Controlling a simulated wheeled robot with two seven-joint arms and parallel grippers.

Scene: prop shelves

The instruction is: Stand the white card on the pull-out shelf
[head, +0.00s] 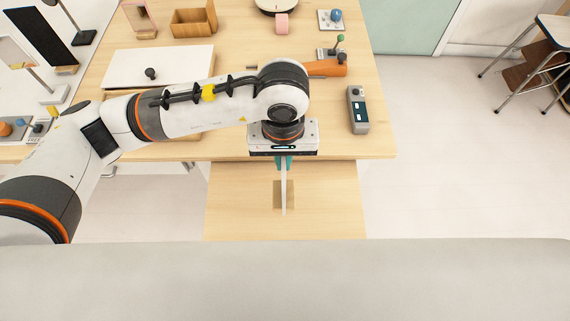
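The white card (284,190) shows nearly edge-on as a thin upright strip in the head view. My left gripper (283,164) has its teal fingertips closed on the card's far part. The card is over the pull-out shelf (235,205), a light wooden board in front of the table. A darker tan square patch (291,196) on the shelf lies beneath and around the card. I cannot tell whether the card's lower edge touches the shelf. My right gripper is out of view.
The wooden table (365,145) lies beyond the shelf. A grey handheld device (357,110), an orange-handled tool (328,68) and a white lidded board (150,68) with a black knob are on it. The shelf is bare on both sides of the card.

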